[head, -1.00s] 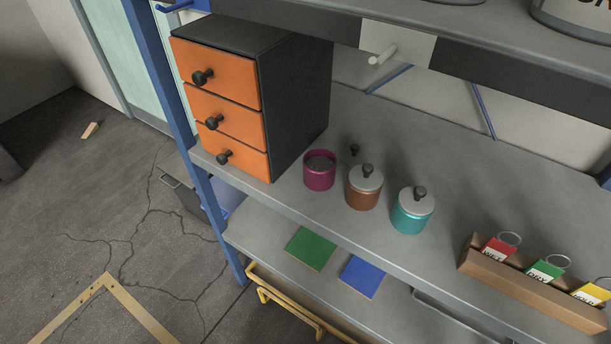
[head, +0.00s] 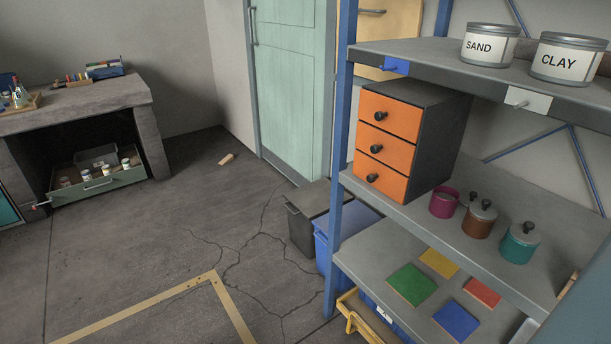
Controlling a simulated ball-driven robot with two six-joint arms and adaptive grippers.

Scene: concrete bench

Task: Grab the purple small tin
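Several small tins (head: 108,169) with pale bodies stand in an open green drawer under the concrete bench at the far left; they are too small for me to tell which is purple. A magenta-purple round pot (head: 444,205) stands open on the middle shelf at the right, beside a brown lidded pot (head: 478,222) and a teal lidded pot (head: 520,243). I cannot tell whether this pot is the tin of the task. Neither of my grippers is in view.
The concrete bench (head: 115,96) carries a crate and small items. A grey bin (head: 308,217) and a blue bin (head: 340,235) stand beside the blue-posted shelf rack. An orange-drawer cabinet (head: 432,130) sits on the rack. The cracked floor between bench and rack is mostly clear.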

